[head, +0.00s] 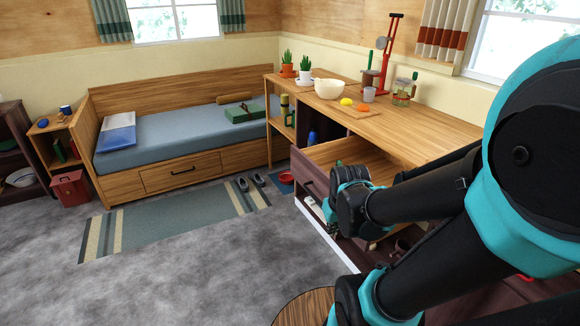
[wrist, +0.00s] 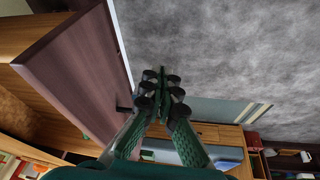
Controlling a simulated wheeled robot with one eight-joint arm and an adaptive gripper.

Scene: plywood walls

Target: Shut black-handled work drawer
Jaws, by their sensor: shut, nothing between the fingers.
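The work drawer, with a dark brown front (head: 309,173), stands pulled out of the wooden desk in the head view; its pale inside shows. In the wrist view the drawer's dark front panel (wrist: 80,68) fills the upper left, with a small black piece, apparently its handle (wrist: 124,109), at the panel's edge. My gripper (head: 334,224) is in front of the drawer, at its right part, and partly hides it. In the wrist view my gripper (wrist: 162,78) is shut and empty, beside the panel; I cannot tell whether it touches.
The desk top (head: 430,130) holds a white bowl (head: 328,89), small cactus pots, a jar (head: 403,92) and a red stand (head: 389,50). A bed (head: 180,130) with its own black-handled drawer (head: 184,171) stands at the back left. The grey carpet (head: 200,280) is open.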

